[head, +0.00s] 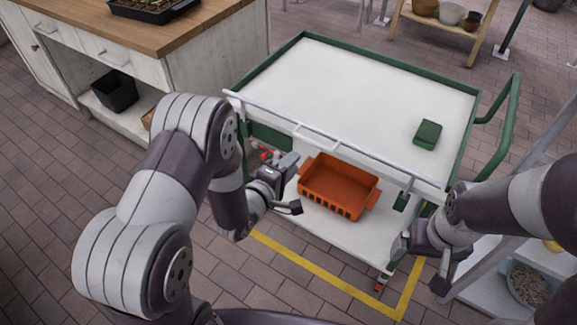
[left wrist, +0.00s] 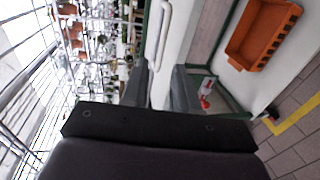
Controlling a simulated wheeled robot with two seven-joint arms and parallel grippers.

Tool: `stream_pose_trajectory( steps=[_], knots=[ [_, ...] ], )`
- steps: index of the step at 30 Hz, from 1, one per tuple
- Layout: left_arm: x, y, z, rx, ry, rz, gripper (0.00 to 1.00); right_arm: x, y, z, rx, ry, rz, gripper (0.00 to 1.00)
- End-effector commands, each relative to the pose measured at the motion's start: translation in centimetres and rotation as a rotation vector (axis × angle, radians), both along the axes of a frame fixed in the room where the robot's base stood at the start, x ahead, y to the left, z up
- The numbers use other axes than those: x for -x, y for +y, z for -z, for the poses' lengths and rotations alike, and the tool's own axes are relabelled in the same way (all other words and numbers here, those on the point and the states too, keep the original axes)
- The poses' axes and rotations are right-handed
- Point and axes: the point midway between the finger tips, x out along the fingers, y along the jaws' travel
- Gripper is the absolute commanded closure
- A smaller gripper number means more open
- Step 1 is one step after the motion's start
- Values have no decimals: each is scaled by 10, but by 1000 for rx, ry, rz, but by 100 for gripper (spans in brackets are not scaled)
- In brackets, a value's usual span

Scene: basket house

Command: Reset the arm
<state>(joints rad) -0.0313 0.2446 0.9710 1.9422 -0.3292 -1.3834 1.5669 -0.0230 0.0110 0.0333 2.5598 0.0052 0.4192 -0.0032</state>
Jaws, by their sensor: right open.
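My left arm comes in from the left in the head view. Its gripper (head: 290,187) is open and empty, in front of the cart's near side and left of the orange basket. In the left wrist view its two dark fingers (left wrist: 165,88) stand apart with nothing between them. My right gripper (head: 424,264) is open at the cart's near right corner, pointing down, with nothing seen in it. The orange basket (head: 338,187) sits on the cart's lower shelf, apart from both grippers. It also shows in the left wrist view (left wrist: 262,32).
The white cart (head: 335,85) has a green rim; a green block (head: 428,134) lies on its top. A wooden-topped cabinet (head: 130,38) stands at the left. A grey shelf with a bowl (head: 528,284) is at the right. Yellow tape (head: 310,268) marks the brick floor.

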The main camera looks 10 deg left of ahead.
Motion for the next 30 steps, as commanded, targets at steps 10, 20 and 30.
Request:
stream_pose_trajectory(
  steps=[10, 20, 30],
  knots=[
    [1, 0, 5, -70, -1, 15, 71, 0, 0, 0, 0, 0, 0, 4],
    [112, 62, 74, -1100, 618, 586, 71, 0, 0, 0, 0, 0, 0, 4],
    [182, 72, -67, -1244, 706, 944, 71, 1, 0, -30, 0, 3, 0, 4]
  ],
)
